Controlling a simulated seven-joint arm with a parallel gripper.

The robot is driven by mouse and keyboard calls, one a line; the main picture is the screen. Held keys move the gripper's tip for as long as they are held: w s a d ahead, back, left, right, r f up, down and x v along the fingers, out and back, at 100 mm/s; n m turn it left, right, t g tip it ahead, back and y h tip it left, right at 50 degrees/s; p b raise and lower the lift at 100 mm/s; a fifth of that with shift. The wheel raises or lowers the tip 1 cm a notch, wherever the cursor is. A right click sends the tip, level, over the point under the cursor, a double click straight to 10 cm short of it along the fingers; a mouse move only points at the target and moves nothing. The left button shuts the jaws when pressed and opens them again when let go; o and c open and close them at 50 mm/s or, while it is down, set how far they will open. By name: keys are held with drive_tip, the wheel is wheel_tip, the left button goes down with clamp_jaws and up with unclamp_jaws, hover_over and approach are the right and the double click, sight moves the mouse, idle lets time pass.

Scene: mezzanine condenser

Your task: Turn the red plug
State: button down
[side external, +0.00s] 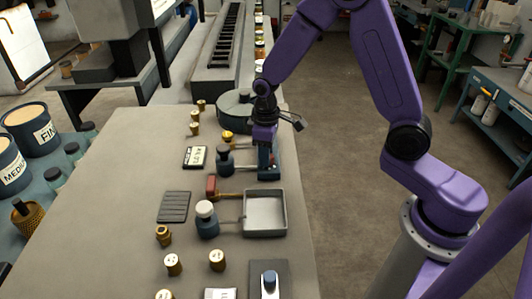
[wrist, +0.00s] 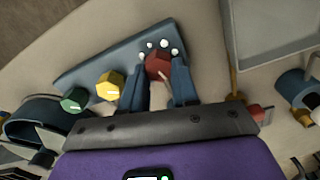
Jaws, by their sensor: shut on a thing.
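The red plug (wrist: 157,66) sits at the right end of a blue-grey strip (wrist: 125,62) in the wrist view, with several small white dots around its far side. My gripper (wrist: 160,84) has one finger on each side of the red plug and is shut on it. A yellow plug (wrist: 110,84) and a green plug (wrist: 74,99) stand on the same strip to the left. In the side external view my gripper (side external: 267,165) points down at the strip (side external: 270,172) near the table's right edge, and the red plug is hidden there.
A grey square tray (side external: 265,213) stands in front of the strip. A red block with a brass rod (side external: 212,187), a white-topped bottle (side external: 206,220) and a dark bottle (side external: 224,160) stand to the left. Brass weights (side external: 173,264) are scattered nearby. The table's left-middle is clear.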

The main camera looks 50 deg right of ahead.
drive_tip(key=shift+m, duration=1.4)
drive_tip(key=c, duration=0.8)
unclamp_jaws()
drive_tip(key=shift+c, duration=0.2)
wheel_tip(320, 180, up, 18)
drive_tip(key=shift+f, duration=0.25)
drive_tip(key=s+f+n, duration=0.2)
drive_tip(key=s+n, duration=0.2)
drive_tip(key=s, duration=0.9)
drive_tip(key=s+f+n, duration=0.3)
drive_tip(key=s+n, duration=0.2)
drive_tip(key=s, duration=0.9)
drive_tip(key=shift+d+f, duration=0.2)
drive_tip(key=shift+f, duration=0.1)
